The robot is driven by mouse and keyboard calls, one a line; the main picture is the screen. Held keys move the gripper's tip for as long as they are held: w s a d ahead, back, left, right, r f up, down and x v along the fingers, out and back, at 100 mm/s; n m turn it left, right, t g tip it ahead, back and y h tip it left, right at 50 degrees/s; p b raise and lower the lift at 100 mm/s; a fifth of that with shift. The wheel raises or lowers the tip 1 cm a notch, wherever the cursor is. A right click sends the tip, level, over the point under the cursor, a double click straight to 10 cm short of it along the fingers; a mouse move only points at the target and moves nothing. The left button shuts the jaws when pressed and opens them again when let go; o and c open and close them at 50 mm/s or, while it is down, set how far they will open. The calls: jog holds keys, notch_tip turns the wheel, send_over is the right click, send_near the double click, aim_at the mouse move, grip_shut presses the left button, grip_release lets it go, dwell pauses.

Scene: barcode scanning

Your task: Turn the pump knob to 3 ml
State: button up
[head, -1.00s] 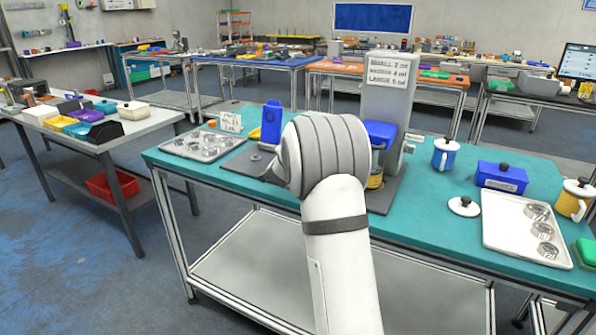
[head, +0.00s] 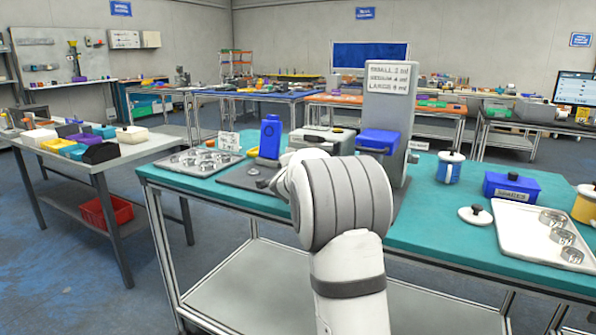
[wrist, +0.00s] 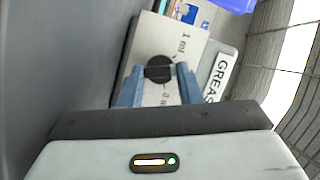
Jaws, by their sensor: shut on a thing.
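In the wrist view a round black knob (wrist: 158,68) sits on a pale plate (wrist: 150,92) with "1 ml" printed to its upper right and a partly hidden "ml" mark below it. A thin light line crosses the knob; its exact setting is hard to read. My gripper (wrist: 158,80) has its two blue fingers on either side of the knob, shut on it. In the head view my arm hides the knob and the fingers. The grey column (head: 388,118) with a white sign of small, medium and large ml amounts rises behind my arm.
A "GREASE" label (wrist: 218,78) lies beside the plate.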

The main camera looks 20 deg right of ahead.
jog(key=o, duration=1)
jog(key=shift+c, duration=0.2)
jog(key=shift+v, duration=3.9)
